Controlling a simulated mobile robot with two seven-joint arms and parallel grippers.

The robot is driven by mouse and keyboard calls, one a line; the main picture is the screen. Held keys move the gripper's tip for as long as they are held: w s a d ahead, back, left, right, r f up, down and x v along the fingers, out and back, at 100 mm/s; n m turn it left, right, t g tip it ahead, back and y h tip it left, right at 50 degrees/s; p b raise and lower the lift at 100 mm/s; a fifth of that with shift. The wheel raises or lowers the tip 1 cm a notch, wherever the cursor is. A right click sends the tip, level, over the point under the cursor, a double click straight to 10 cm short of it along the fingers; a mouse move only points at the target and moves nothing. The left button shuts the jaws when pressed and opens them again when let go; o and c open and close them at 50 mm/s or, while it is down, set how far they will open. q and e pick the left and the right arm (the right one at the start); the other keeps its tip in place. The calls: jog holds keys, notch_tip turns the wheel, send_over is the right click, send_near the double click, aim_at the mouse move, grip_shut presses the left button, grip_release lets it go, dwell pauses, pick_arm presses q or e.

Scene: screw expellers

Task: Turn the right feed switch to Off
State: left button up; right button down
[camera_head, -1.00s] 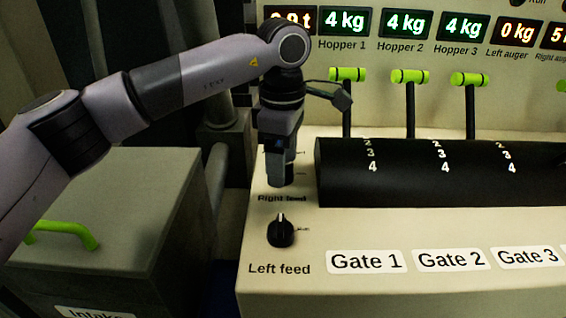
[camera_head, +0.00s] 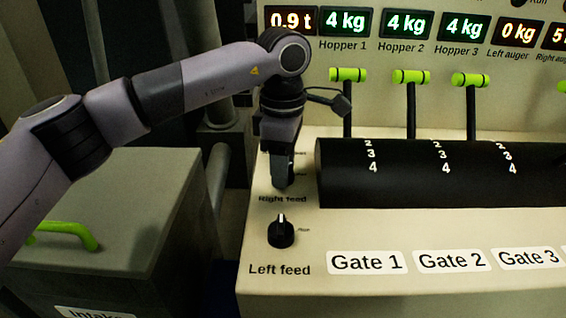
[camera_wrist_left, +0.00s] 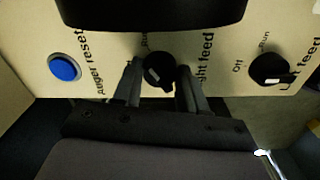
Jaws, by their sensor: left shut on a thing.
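The right feed switch is a round black knob (camera_wrist_left: 159,70) with a white mark, seen between my left gripper's two fingers in the left wrist view. My left gripper (camera_wrist_left: 158,88) is shut on this knob. In the head view my left gripper (camera_head: 282,184) points down at the panel just above the "Right feed" label and hides the knob. A "Run" label shows beside the knob in the wrist view. Its Off label is hidden, and I cannot tell its exact setting. My right gripper is not in view.
The similar left feed knob (camera_head: 281,232) stands just in front, its pointer up in the head view. A blue auger reset button (camera_wrist_left: 64,67) is on the other side. Green-topped gate levers (camera_head: 411,77) rise to the right. A grey intake box (camera_head: 130,215) stands left.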

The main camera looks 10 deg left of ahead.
pick_arm(q)
jog(key=n, duration=0.5)
jog(key=shift+r+n, duration=0.1)
jog(key=shift+n, duration=0.3)
jog(key=n, duration=0.5)
jog(key=shift+n, duration=0.4)
jog(key=shift+w, duration=0.1)
jog(key=o, duration=1.1)
jog(key=shift+c, duration=0.2)
jog(key=shift+r+p, duration=0.35)
jog(key=shift+r, duration=3.25)
